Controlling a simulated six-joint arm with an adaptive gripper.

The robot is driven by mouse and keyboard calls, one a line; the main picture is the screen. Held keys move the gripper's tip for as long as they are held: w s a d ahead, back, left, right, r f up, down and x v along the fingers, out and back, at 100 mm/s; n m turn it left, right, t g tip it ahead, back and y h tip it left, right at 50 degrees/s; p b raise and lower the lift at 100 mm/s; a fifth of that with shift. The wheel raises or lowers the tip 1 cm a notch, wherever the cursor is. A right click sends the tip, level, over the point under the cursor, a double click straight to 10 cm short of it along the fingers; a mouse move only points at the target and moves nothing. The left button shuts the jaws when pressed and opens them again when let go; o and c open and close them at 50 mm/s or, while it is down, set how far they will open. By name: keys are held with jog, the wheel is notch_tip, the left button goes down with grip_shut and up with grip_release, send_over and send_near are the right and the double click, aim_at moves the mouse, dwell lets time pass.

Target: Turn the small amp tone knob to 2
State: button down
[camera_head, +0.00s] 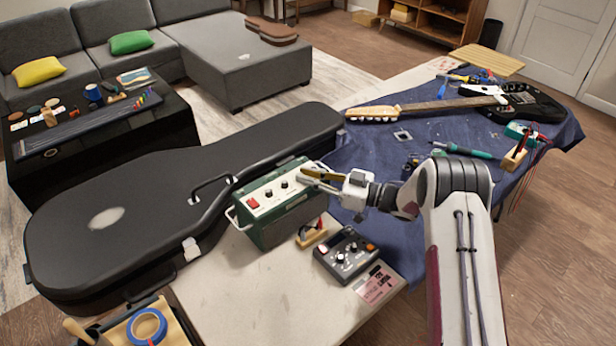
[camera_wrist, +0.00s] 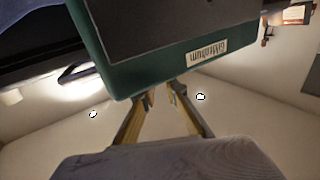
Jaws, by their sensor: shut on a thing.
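The small amp (camera_head: 283,222) is a green box with a light top panel, standing upright on the pale part of the bench next to the guitar case. A red switch (camera_head: 252,203) and two dark knobs (camera_head: 268,193) show on the panel. My gripper (camera_head: 306,177) reaches in from the right, fingertips at the panel's right end. It is shut on a knob there, which the fingers hide; I cannot read its setting. In the wrist view the amp (camera_wrist: 110,45) fills the top with its nameplate, and the yellowish fingertips (camera_wrist: 160,92) meet its edge with a narrow gap between them.
The black guitar case (camera_head: 170,190) lies close behind and left of the amp. A grey pedal-like box (camera_head: 346,256), a small wooden stand (camera_head: 311,233) and a pink card (camera_head: 376,284) sit in front. An electric guitar (camera_head: 440,103) and tools lie on the blue cloth.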

jog(key=shift+w+r+n+g+y, duration=0.15)
jog(key=shift+n+g, duration=0.35)
jog(key=shift+g, duration=0.25)
jog(key=shift+w+f+n+g+y, duration=0.15)
jog(key=shift+n+g, duration=0.35)
jog(key=shift+g, duration=0.25)
jog(key=shift+s+r, duration=0.1)
jog(key=c, duration=2)
grip_release()
jog(key=shift+d, duration=0.1)
jog(key=shift+c, duration=0.2)
jog(key=shift+d, duration=0.15)
jog(key=shift+d, duration=0.85)
jog(key=s+d, duration=0.1)
jog(key=d, duration=0.5)
